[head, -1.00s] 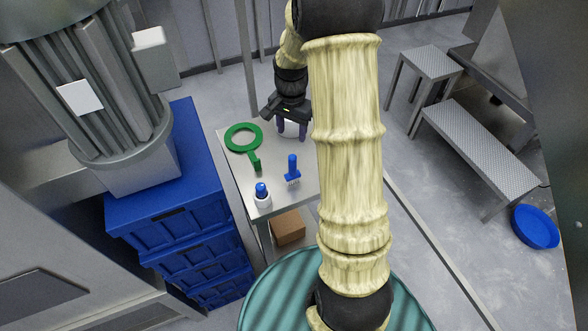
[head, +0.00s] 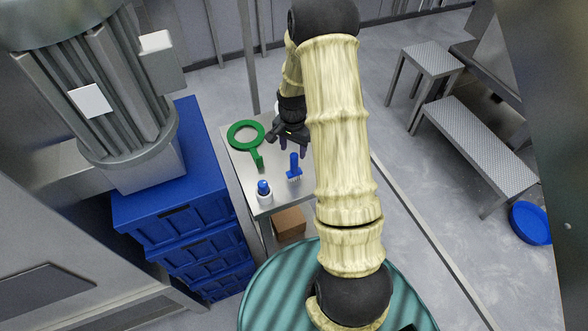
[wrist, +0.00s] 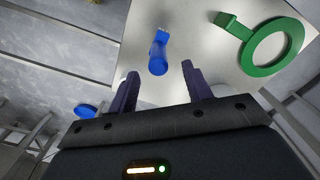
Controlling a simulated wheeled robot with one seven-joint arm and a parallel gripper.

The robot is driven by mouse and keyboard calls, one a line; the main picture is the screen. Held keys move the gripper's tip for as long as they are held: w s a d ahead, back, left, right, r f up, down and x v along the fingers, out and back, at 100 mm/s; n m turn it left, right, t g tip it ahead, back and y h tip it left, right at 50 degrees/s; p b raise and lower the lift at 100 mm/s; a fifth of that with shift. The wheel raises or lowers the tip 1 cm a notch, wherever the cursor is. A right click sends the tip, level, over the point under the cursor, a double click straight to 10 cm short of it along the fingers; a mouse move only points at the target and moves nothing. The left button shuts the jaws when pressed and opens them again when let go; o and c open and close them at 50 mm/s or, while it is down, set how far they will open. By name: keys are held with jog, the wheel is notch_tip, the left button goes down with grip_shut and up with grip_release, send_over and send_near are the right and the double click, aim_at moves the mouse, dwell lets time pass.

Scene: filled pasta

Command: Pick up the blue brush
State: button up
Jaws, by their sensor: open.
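My gripper (head: 293,150) is above the table, just behind the handle end, partly hidden by my arm. In the wrist view the brush (wrist: 158,54) is beyond the fingertips, with its handle end nearest, in front of the gap between them. My gripper (wrist: 162,83) is open and empty there, its two dark fingers well apart.
A green ring-shaped tool with a handle (head: 246,136) lies left of the brush. Blue crates (head: 190,225) are stacked left of the table. A cardboard box (head: 289,223) is underneath.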

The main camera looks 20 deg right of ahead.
aim_at(293, 155)
notch_tip(293, 155, down, 3)
jog(key=shift+s+p, duration=0.15)
jog(key=shift+p, duration=0.3)
jog(key=shift+f, duration=0.3)
jog(key=shift+f, duration=0.1)
jog(key=shift+f+p, duration=0.65)
jog(key=shift+p, duration=0.2)
jog(key=shift+d+f+p, duration=0.15)
jog(key=shift+f+p, duration=0.6)
jog(key=shift+f, duration=1.1)
